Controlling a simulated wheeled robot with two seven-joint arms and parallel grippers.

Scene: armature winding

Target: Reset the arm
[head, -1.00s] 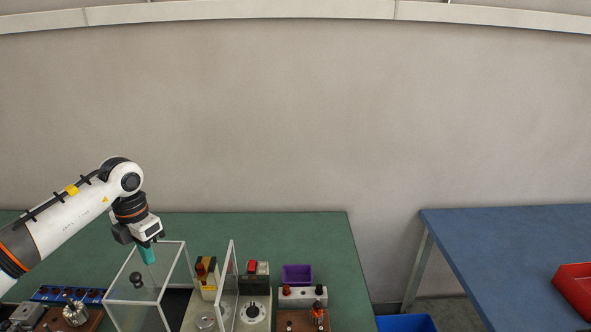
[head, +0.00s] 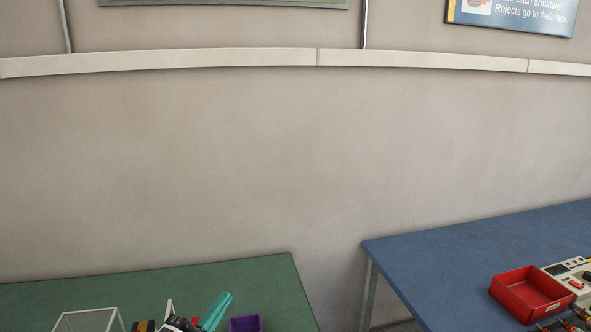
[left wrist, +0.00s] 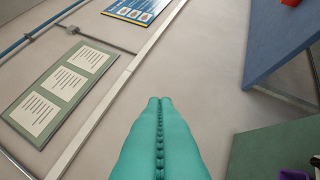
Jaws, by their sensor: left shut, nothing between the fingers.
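My left gripper (head: 216,312) shows at the bottom edge of the head view, its teal fingers pointing up and to the right above the green table (head: 200,277). In the left wrist view its two teal fingers (left wrist: 160,102) lie together along their ridged inner faces, with nothing between them. They point toward the bare wall. Most of the left arm is cut off below the head view. My right gripper is in neither view.
A clear-walled enclosure (head: 88,320) and a purple bin (head: 245,323) stand on the green table near the gripper. A blue table (head: 440,250) at the right holds a red tray (head: 530,293) and a light control box (head: 572,275).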

